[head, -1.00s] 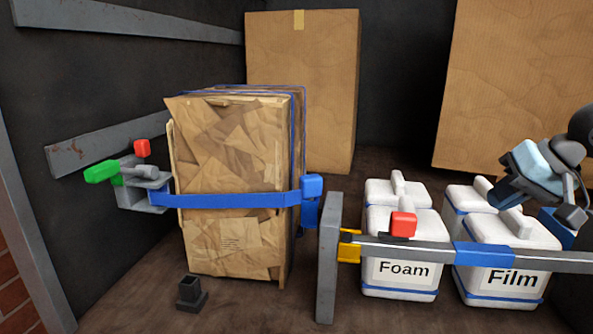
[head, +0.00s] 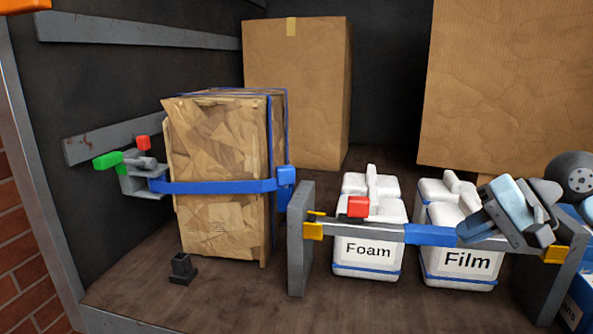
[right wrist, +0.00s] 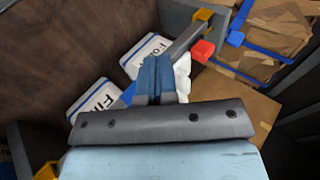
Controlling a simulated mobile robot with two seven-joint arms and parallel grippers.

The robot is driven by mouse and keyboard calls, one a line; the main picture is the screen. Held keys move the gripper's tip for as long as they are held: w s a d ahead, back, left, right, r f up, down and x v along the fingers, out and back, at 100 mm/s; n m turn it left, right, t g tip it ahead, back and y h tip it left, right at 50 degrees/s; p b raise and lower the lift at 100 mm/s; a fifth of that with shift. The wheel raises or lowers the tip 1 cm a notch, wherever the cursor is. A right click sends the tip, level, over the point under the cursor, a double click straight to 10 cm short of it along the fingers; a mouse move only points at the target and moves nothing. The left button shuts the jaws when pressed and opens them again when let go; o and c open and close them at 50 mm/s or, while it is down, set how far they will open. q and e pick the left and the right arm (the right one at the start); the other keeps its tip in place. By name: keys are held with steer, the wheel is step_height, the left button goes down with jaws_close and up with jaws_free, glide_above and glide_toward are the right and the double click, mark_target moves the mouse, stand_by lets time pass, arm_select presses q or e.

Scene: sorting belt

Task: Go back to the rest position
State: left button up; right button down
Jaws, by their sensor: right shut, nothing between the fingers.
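My right gripper (head: 466,230) is at the right of the head view, its light blue and grey body in front of the white Film container and the bar. In the right wrist view its two blue fingers (right wrist: 158,78) are shut together with nothing between them. The grey bar (head: 385,232) with a blue sleeve runs between two grey posts, in front of the white Foam container (head: 368,262) and the Film container (head: 465,272). I cannot tell whether the fingertips touch the bar. My left gripper is not in view.
A paper-wrapped package (head: 218,220) stands upright at left, with a blue strap (head: 215,187) around it and a grey buckle with green and red ends beside it. Large cardboard boxes (head: 297,95) stand at the back. A small black socket (head: 182,268) is on the floor, which is open in front.

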steer(key=s+a+f+m+t+y+p, duration=0.15)
steer(key=a+f+m+y, duration=0.35)
steer(key=m, duration=0.5)
steer(key=s+a+f+m+t+y+p, duration=0.1)
steer(key=a+f+m+t+y+p, duration=0.15)
steer(key=a+m+y, duration=0.6)
steer(key=s+d+f+m+t+h+p, duration=0.15)
steer(key=f+m+t+h, duration=0.45)
steer(key=m, duration=0.9)
steer(key=s+d+f+m+t+h+p, duration=0.1)
steer(key=d+f+m+t+h, duration=0.25)
steer(key=f+m+h, duration=0.8)
arm_select(q)
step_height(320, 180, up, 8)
steer(key=p, duration=0.2)
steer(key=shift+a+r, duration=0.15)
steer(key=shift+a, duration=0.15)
arm_select(e)
steer(key=s+a+f+m+g+h, duration=0.1)
steer(key=s+f+m+g, duration=0.5)
steer(key=s+f+m, duration=0.9)
steer(key=s+m, duration=0.1)
steer(key=m, duration=0.4)
steer(key=shift+s, duration=0.3)
steer(key=shift+g, duration=0.25)
